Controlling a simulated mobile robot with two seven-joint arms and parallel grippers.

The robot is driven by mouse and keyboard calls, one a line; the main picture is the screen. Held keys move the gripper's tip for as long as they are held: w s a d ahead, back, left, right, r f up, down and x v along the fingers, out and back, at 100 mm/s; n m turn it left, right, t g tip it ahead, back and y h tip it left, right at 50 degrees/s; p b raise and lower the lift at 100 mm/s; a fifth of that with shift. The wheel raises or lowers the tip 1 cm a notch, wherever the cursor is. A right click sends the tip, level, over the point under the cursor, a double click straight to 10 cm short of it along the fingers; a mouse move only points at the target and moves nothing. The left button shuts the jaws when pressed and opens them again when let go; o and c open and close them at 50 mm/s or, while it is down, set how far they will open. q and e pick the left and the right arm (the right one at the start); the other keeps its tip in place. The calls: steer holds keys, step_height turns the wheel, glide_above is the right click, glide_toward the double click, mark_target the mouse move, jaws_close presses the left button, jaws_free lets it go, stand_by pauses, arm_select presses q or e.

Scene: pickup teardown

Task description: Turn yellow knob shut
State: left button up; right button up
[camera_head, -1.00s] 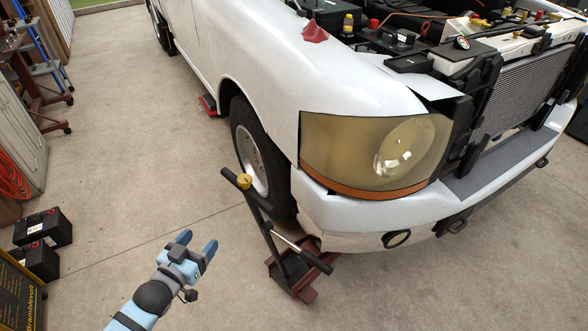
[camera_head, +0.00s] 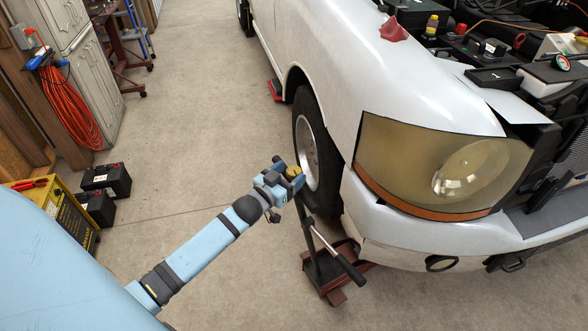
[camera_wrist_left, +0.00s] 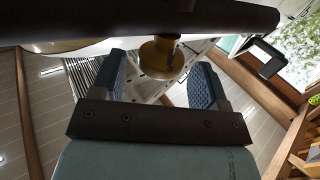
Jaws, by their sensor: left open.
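The yellow knob (camera_head: 294,173) sits on the upper end of the black handle of a red floor jack (camera_head: 330,272) by the truck's front wheel. My left gripper (camera_head: 284,176) is at the knob. In the left wrist view the knob (camera_wrist_left: 160,56) lies between the two blue padded fingers of my left gripper (camera_wrist_left: 163,82), with gaps on both sides. The fingers are open. The gripper hides part of the knob and the handle top in the head view. My right gripper is not in view.
The white truck (camera_head: 330,60) with its large headlight (camera_head: 440,165) stands right of the jack. Two black batteries (camera_head: 105,180), a yellow charger (camera_head: 62,215) and a cabinet (camera_head: 90,60) with a red hose stand at left. The concrete floor between is clear.

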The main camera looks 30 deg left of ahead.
arm_select(q)
steer(key=shift+w+d, duration=0.15)
steer(key=shift+w, duration=0.95)
steer(key=c, duration=0.8)
steer(key=shift+c, duration=0.2)
